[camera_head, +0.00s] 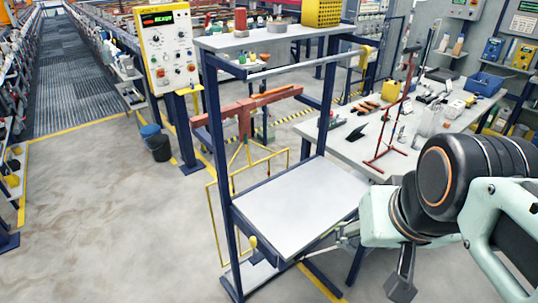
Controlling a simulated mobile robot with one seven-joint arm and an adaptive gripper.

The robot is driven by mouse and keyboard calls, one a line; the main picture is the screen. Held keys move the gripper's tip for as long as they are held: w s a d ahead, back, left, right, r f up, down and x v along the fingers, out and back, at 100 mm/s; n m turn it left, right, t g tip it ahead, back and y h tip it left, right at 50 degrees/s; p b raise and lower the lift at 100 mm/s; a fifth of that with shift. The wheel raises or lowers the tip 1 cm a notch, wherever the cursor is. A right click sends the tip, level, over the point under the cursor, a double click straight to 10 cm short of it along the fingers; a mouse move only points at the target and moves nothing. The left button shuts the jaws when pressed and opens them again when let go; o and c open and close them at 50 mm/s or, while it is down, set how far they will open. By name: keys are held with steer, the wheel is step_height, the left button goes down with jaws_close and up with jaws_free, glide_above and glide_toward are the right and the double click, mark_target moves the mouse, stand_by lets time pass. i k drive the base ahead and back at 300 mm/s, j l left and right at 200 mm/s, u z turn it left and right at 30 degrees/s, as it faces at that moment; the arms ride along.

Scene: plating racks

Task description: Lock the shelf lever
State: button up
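The shelf (295,205) is a pale flat panel in a dark blue upright frame (222,180) at the middle of the head view. It lies about level. A small yellow knob (252,243) sits at its near left corner, by the front upright; it may be the shelf lever, but its locked or unlocked position is too small to tell. My gripper (402,284) is at the lower right, on the pale green arm, to the right of the shelf and apart from the knob. A dark finger part points down; the rest is hidden or unclear.
A grey workbench (345,150) with tools and a red stand (393,125) is behind and right of the shelf. A reddish hanging rack (245,112) and yellow wire frame are behind it. A control panel (165,45) stands behind left. The floor at left is clear.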

mark_target(253, 240)
steer(key=u, duration=0.85)
steer(key=j+z, duration=0.2)
steer(key=i+j+z, duration=0.1)
steer(key=j+z, duration=0.15)
steer(key=i+j+z, duration=0.2)
steer(key=j, duration=0.15)
steer(key=i+j+z, duration=0.15)
steer(key=j, duration=0.15)
steer(key=i+j+z, duration=0.2)
steer(key=j, duration=0.2)
steer(key=j+z, duration=0.15)
steer(key=j, duration=0.2)
steer(key=z, duration=0.15)
steer(key=k+l, duration=0.1)
steer(key=l, duration=0.45)
